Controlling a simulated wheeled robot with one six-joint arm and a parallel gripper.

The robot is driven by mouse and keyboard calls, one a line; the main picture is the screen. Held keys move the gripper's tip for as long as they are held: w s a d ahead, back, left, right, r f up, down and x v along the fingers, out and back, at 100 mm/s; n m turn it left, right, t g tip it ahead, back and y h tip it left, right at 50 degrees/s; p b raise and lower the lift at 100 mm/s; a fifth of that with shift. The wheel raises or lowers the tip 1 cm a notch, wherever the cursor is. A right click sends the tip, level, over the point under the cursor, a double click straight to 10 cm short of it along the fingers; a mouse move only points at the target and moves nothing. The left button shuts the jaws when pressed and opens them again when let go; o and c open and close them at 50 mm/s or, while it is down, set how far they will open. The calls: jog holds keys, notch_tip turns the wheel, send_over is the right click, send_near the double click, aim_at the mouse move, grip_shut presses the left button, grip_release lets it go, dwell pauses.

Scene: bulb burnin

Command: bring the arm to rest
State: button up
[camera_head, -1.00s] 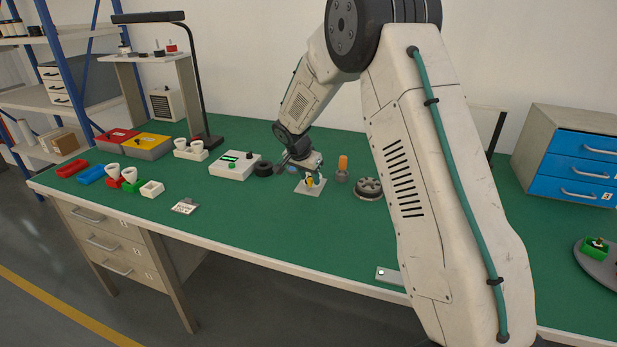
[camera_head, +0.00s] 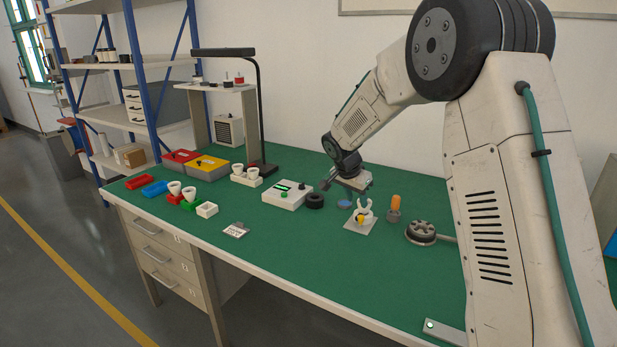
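My arm reaches over the green workbench (camera_head: 300,256) from the right side of the head view. My gripper (camera_head: 327,184) is at the end of the arm, above the back middle of the bench. It points left and looks raised clear of the bench top. Its fingers are small and dark here, so I cannot tell whether they are open or shut. No held object is visible. A white plate with an upright forked stand (camera_head: 361,213) and a yellow part stands below and to the right of my gripper.
An orange-handled tool (camera_head: 395,208) and a round metal device (camera_head: 421,232) stand to the right. A black lamp (camera_head: 259,110) rises at the back left. The front middle is clear.

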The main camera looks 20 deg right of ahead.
jog(key=s+a+r+n+y, duration=0.1)
jog(key=s+r+n, duration=0.3)
jog(key=s, duration=1.1)
jog(key=s+a+r+n+y, duration=0.1)
jog(key=s+a+r+n, duration=0.3)
jog(key=s, duration=1.1)
jog(key=s+a+r+n+y, duration=0.1)
jog(key=s+a+r+n, duration=0.2)
jog(key=s, duration=1.2)
jog(key=shift+s+r+n+g+y, duration=0.25)
jog(key=shift+r+n+g+y, duration=0.25)
jog(key=shift+r, duration=0.7)
jog(key=shift+c, duration=0.5)
